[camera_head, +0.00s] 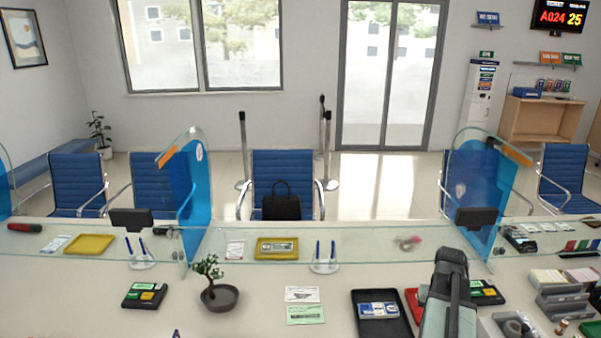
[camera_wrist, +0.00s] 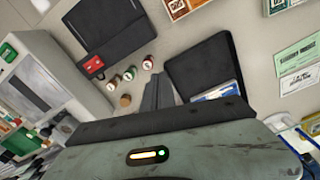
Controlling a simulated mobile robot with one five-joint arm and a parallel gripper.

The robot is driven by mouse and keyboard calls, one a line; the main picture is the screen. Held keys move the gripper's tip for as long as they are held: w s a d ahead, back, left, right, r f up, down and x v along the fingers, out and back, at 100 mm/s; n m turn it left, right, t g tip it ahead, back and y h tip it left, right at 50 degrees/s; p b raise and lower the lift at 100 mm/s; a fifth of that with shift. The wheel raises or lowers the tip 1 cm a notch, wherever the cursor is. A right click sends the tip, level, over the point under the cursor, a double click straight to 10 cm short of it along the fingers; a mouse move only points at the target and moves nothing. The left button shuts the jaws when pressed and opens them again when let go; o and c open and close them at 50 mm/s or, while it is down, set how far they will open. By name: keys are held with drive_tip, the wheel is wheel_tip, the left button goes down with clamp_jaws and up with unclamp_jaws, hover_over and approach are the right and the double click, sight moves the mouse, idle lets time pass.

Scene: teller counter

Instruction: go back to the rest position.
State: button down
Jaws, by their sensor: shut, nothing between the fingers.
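My gripper (camera_wrist: 158,92) shows in the wrist view as two dark fingers pressed together with nothing between them. It is above the counter (camera_wrist: 140,45), next to a black tray (camera_wrist: 205,62) that holds slips with blue and white markings. In the head view my arm (camera_head: 447,295) rises at the lower right over the counter (camera_head: 250,318). The fingertips cannot be made out there. The same black tray (camera_head: 370,325) lies just left of my arm in the head view.
Glass screens (camera_head: 350,243) and blue dividers (camera_head: 185,200) stand along the counter's far side. A potted bonsai (camera_head: 220,297) and a card terminal (camera_head: 145,295) are to the left. Stamps (camera_wrist: 128,74) and a dark pad (camera_wrist: 105,30) lie near my gripper. Stacked trays (camera_head: 567,300) crowd the right.

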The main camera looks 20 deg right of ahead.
drive_tip(key=w+a+n, duration=0.3)
drive_tip(key=w+a, duration=0.6)
drive_tip(key=a, duration=0.5)
drive_tip(key=w+a+n, duration=0.2)
drive_tip(key=a+n, duration=0.2)
drive_tip(key=a, duration=2.3)
drive_tip(key=shift+w, duration=0.2)
